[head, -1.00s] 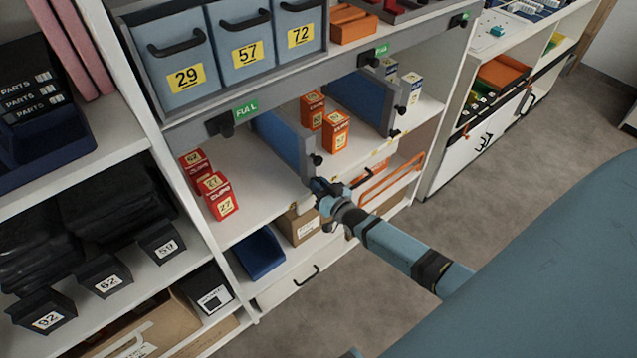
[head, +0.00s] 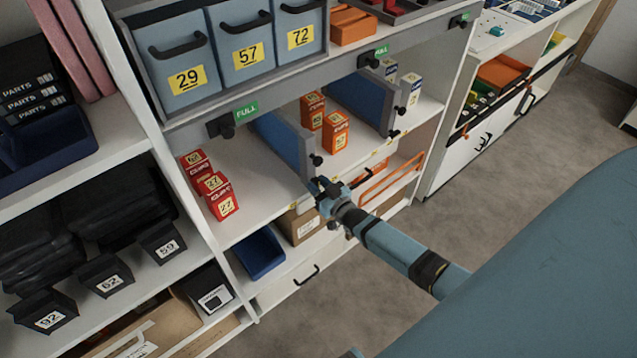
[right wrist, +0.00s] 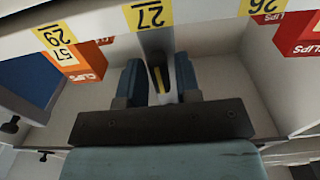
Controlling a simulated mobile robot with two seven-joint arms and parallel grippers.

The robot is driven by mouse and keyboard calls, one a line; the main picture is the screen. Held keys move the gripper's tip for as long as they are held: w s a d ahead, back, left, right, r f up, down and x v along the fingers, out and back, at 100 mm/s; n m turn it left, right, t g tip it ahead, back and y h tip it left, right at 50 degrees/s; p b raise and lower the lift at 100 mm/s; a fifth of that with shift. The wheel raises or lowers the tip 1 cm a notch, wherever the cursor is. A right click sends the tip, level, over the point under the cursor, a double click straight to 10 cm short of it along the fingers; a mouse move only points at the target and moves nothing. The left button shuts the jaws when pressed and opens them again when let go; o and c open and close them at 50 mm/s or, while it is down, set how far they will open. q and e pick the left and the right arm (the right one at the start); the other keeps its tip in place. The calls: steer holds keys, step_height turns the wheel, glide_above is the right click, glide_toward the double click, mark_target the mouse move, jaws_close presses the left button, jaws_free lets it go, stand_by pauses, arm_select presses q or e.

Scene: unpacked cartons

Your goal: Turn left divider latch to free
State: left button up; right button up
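The left divider (head: 285,143) is a blue upright panel on the middle shelf, with a black knob (head: 316,160) on its front edge. My right gripper (head: 326,190) is just below that knob, at the foot of the divider by the shelf's front lip, and covers what is there. In the right wrist view its two blue fingers (right wrist: 158,84) are apart, with the grey divider edge and a narrow dark and yellow piece showing between them. I cannot tell whether they touch it, nor how the latch is turned. My left gripper is not in view.
A second blue divider (head: 360,98) stands to the right. Red boxes (head: 217,197) stand left of the left divider and orange boxes (head: 335,132) right of it. Grey-blue bins (head: 245,35) sit above. A blue tray (head: 260,253) is below; floor is free at the right.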

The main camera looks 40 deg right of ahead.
steer(key=shift+o, duration=0.7)
steer(key=shift+s, duration=0.1)
steer(key=s+d, duration=0.1)
steer(key=s, duration=1.2)
steer(key=shift+s, duration=0.3)
